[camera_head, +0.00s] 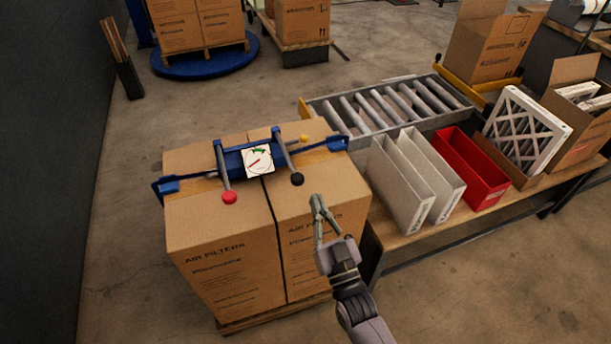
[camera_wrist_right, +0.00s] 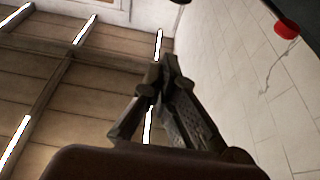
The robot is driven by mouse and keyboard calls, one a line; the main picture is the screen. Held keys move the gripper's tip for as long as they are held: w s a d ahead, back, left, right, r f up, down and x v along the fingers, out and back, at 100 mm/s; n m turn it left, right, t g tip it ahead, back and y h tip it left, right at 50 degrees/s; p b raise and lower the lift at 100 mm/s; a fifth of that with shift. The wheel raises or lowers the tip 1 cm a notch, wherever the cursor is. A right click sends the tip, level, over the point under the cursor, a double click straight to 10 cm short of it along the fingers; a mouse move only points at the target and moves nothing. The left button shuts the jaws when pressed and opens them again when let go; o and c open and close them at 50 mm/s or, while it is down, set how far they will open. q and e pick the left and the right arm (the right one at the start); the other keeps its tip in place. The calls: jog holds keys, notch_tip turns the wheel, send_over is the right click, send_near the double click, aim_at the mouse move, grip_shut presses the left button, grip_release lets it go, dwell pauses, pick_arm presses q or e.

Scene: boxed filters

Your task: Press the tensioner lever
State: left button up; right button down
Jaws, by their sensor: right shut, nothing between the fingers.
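The strap tensioner (camera_head: 232,158) is a blue bar with a white dial (camera_head: 257,161), lying across the top of two air filter cartons. Its left grey lever ends in a red knob (camera_head: 230,197) and its right grey lever ends in a black knob (camera_head: 297,179). A small yellow knob (camera_head: 304,139) shows behind. My right gripper (camera_head: 317,199) is shut and empty, just right of and a little below the black knob in the picture, apart from it. In the right wrist view its fingers (camera_wrist_right: 167,72) meet with nothing between them. My left gripper is out of view.
The cartons (camera_head: 225,260) stand on a pallet. A roller conveyor (camera_head: 395,105) runs behind. The right wrist view shows ceiling, wall and a red piece (camera_wrist_right: 287,27).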

jog(key=w+a+b, duration=0.3)
jog(key=w+b, duration=0.2)
jog(key=w, duration=0.4)
jog(key=shift+f+b, duration=0.4)
jog(key=shift+f, duration=0.05)
dwell(0.3)
